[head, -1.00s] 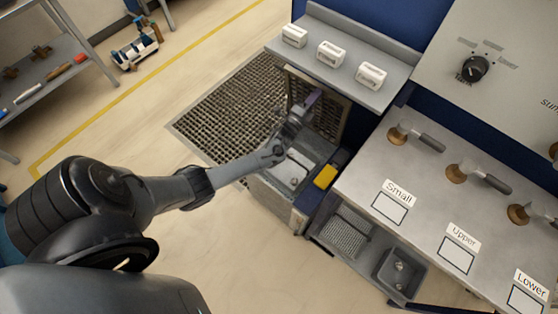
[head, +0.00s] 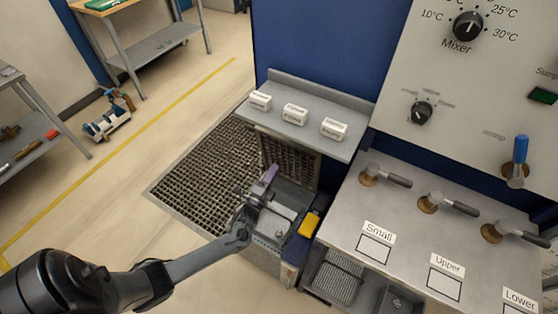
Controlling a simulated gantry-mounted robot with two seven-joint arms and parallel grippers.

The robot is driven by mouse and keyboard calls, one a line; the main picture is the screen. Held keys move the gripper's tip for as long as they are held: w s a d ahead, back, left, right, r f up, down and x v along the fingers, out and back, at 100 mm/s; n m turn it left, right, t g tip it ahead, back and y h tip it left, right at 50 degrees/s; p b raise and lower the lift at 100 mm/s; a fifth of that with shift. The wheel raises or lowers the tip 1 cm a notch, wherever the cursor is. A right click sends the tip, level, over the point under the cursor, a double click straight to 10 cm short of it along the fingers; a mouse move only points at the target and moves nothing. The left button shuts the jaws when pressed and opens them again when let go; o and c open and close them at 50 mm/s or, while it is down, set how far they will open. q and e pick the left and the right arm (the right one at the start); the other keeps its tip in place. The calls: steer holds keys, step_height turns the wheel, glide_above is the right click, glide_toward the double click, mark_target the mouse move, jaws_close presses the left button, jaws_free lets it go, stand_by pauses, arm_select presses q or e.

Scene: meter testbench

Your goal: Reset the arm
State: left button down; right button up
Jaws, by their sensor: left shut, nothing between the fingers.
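My left arm comes in from the lower left. My left gripper (head: 262,182) is over the grey box-like fixture (head: 284,222) beside the bench, in front of its raised mesh panel (head: 290,160). Its fingers look closed and hold nothing that I can see. Whether it touches the fixture or the panel, I cannot tell. My right gripper is not in view.
A grey shelf (head: 300,118) with three white blocks stands behind the fixture. The bench (head: 400,215) at the right carries several handled valves (head: 436,202) and labels. A yellow block (head: 310,224) sits at the fixture's right edge. A floor grating (head: 205,180) lies to the left.

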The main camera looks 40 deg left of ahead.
arm_select(q)
steer(key=w+f+v, duration=0.1)
steer(key=f+v, duration=0.1)
steer(key=v, duration=0.8)
steer(key=s+d+r+n+g+h, duration=0.2)
steer(key=s+d+r+n+g, duration=0.15)
steer(key=d, duration=0.35)
steer(key=s+d+r+n+g+h, duration=0.2)
steer(key=s+d+n+g+h, duration=0.1)
steer(key=d+n+g, duration=0.3)
steer(key=s+d+r+n+g, duration=0.1)
steer(key=s+d+r+g, duration=0.15)
steer(key=s, duration=0.25)
steer(key=s+d+r+n+g, duration=0.2)
steer(key=s+d+g, duration=0.15)
steer(key=s, duration=0.25)
step_height(320, 180, up, 36)
steer(key=g+p, duration=0.2)
steer(key=p, duration=3.5)
step_height(320, 180, down, 75)
steer(key=b, duration=7.5)
steer(key=shift+s+a+h, duration=0.4)
steer(key=shift+s+a, duration=0.05)
steer(key=shift+s, duration=0.05)
